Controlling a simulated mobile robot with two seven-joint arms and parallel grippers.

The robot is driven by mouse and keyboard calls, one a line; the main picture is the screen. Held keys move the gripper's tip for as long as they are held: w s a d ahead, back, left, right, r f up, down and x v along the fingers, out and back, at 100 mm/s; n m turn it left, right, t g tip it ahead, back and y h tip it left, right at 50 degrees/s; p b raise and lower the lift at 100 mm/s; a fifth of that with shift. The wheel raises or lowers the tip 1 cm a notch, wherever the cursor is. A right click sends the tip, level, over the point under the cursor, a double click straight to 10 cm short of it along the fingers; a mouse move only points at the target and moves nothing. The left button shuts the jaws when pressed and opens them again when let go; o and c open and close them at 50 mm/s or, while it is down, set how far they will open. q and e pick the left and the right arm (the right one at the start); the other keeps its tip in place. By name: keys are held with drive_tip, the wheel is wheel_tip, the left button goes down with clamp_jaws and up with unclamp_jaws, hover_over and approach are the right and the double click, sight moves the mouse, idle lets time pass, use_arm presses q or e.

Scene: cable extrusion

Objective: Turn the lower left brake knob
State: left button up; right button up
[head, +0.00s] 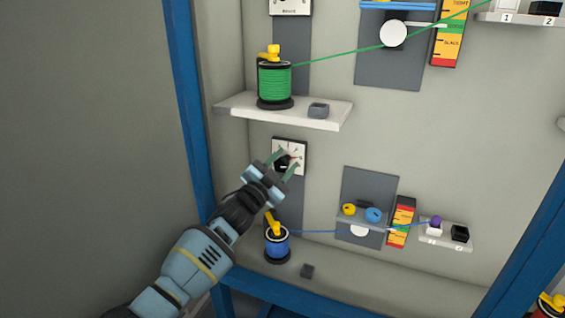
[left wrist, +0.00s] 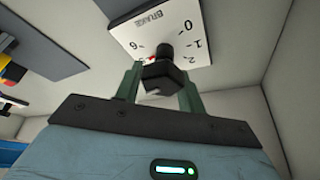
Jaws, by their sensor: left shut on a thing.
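The lower left brake knob (left wrist: 163,73) is a black knob on a white dial plate (left wrist: 185,35) marked "BRAKE" with numbers. In the head view the dial plate (head: 297,145) is on the back wall below the shelf. My left gripper (head: 284,160) reaches up to it, with one green finger on each side of the knob. In the left wrist view the fingers (left wrist: 160,88) are shut on the knob. A small red mark shows beside the knob. My right gripper is in neither view.
A shelf (head: 240,108) with a green spool (head: 275,84) and a grey block (head: 318,110) is above the dial. A blue spool (head: 277,243) with a yellow top stands below my gripper. A blue cable (head: 325,233) runs right, past a grey panel (head: 352,180). Blue frame posts (head: 188,110) stand at the left.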

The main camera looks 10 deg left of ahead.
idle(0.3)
use_arm(q)
drive_tip(key=o, duration=0.9)
